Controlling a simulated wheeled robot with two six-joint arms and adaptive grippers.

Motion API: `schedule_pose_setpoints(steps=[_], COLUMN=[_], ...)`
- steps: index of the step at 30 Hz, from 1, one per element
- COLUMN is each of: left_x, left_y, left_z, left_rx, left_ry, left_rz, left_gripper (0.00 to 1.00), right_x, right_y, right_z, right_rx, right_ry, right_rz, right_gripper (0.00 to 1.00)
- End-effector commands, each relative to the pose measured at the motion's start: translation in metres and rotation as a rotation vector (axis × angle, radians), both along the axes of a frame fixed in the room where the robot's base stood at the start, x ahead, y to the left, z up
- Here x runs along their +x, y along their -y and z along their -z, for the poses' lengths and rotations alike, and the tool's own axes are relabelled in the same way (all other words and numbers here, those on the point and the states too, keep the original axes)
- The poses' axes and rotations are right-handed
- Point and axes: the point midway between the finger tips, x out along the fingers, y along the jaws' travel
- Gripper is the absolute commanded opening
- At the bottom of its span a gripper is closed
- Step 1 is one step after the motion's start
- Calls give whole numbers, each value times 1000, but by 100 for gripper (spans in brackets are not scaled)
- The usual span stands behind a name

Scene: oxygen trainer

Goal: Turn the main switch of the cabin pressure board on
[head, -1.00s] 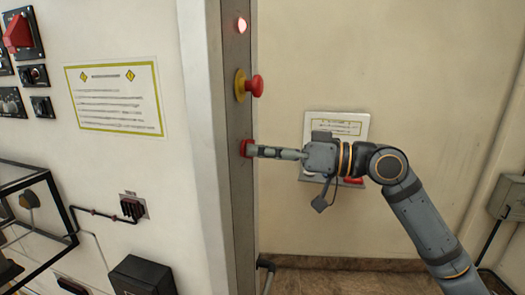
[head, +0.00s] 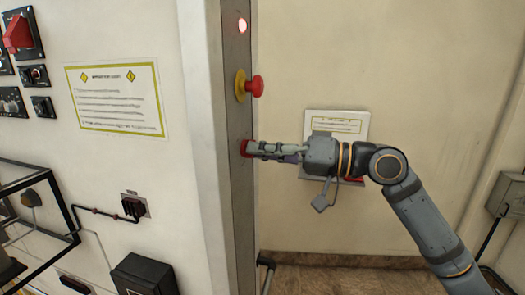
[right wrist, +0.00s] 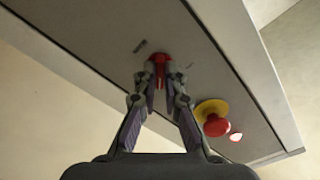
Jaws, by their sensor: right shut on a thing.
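The red main switch (head: 244,147) sits on the narrow grey panel strip, below a red button on a yellow base. My right gripper (head: 251,149) reaches it from the right and is shut on it. In the right wrist view the two fingertips (right wrist: 159,76) hold the red switch (right wrist: 158,58) from both sides. The fingers partly cover the switch, and I cannot read its position. My left gripper does not show.
The red button (head: 257,86) juts out close above my right gripper. A white placard (head: 338,120) is on the wall behind my right wrist. A board with a dark box (head: 143,275) is at left.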

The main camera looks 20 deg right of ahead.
Motion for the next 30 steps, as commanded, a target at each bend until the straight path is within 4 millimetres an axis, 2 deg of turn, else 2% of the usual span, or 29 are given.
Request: schedule_pose_setpoints(steps=[6, 7, 12, 23, 26, 30], left_x=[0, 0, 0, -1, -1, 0], left_y=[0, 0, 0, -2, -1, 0], left_z=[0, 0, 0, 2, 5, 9], left_rx=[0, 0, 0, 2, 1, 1], left_ry=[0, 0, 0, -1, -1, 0], left_rz=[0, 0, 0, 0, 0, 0], left_gripper=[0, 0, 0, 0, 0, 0], right_x=[0, 0, 0, 0, 0, 1], right_y=[0, 0, 0, 0, 0, 0], right_z=[-1, -1, 0, 0, 1, 2], right_rx=[2, 2, 1, -19, -75, -212], right_ry=[1, 1, 2, 31, 117, 316], right_rz=[1, 1, 1, 0, 0, 0], right_gripper=[0, 10, 32, 32, 32, 32])
